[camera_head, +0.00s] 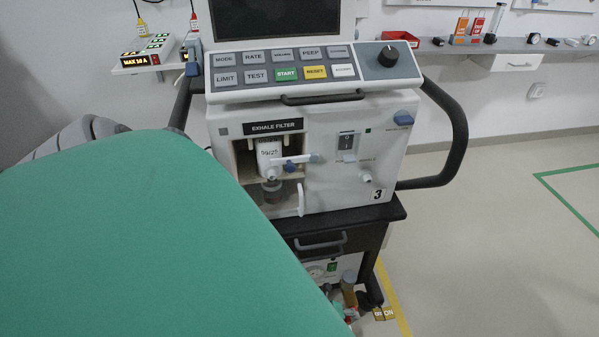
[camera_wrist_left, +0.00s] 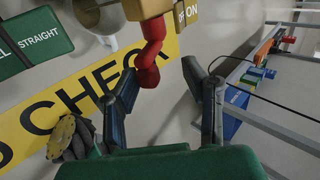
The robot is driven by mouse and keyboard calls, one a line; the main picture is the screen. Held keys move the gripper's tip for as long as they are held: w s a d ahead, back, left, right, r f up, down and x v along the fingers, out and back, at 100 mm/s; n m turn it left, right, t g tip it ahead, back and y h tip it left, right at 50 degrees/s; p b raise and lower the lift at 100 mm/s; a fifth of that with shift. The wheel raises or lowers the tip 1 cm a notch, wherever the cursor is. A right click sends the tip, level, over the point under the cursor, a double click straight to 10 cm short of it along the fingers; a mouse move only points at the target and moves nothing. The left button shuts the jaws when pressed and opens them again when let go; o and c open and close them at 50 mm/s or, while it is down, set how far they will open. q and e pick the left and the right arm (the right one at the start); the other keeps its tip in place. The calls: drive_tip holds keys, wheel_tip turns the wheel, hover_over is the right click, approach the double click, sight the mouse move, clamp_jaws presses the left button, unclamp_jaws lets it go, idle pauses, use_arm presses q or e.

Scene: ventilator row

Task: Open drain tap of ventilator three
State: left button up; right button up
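The ventilator (camera_head: 230,165) marked 3 stands in the middle of the head view. Its open bay under the EXHALE FILTER label (camera_head: 273,127) holds a white filter (camera_head: 270,150), a pale lever with a blue end (camera_head: 303,159) and a small clear jar (camera_head: 272,192). A white upright handle (camera_head: 301,199) is at the bay's lower right. I cannot tell which part is the drain tap. My left gripper (camera_wrist_left: 160,74) is open in the left wrist view, with no object gripped. A red curved part (camera_wrist_left: 149,62) shows near its fingertips. My right gripper is not in view.
A large green surface (camera_head: 150,240) covers the head view's lower left and hides part of the ventilator. A dark side handle (camera_head: 455,140) sticks out right. Floor (camera_head: 500,240) is clear at right. A yellow CHECK sign (camera_wrist_left: 90,105) shows in the wrist view.

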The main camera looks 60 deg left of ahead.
use_arm(q)
drive_tip(key=shift+w+d+r+g+y+p, duration=0.2)
drive_tip(key=shift+w+r+g+y+p, duration=0.15)
drive_tip(key=shift+g, duration=0.35)
drive_tip(key=shift+w+g+y+b, duration=0.25)
drive_tip(key=shift+w+g+b, duration=0.1)
drive_tip(key=shift+g, duration=0.35)
use_arm(e)
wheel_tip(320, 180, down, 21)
drive_tip(key=b, duration=2.2)
use_arm(q)
wheel_tip(320, 180, up, 14)
drive_tip(key=w+d+g+y+p, duration=0.1)
drive_tip(key=w+g+y+p, duration=0.1)
drive_tip(key=g+p, duration=0.4)
drive_tip(key=s+a+r+n+p, duration=0.1)
drive_tip(key=s+r+n, duration=0.4)
drive_tip(key=s+n, duration=0.6)
drive_tip(key=s+a+r+n+t+p, duration=0.1)
drive_tip(key=s+r+n+p, duration=0.3)
drive_tip(key=s+n, duration=0.6)
drive_tip(key=shift+s+a+r+n+t+y, duration=0.15)
drive_tip(key=shift+s+r+n+t+y, duration=0.25)
drive_tip(key=shift+n, duration=2.2)
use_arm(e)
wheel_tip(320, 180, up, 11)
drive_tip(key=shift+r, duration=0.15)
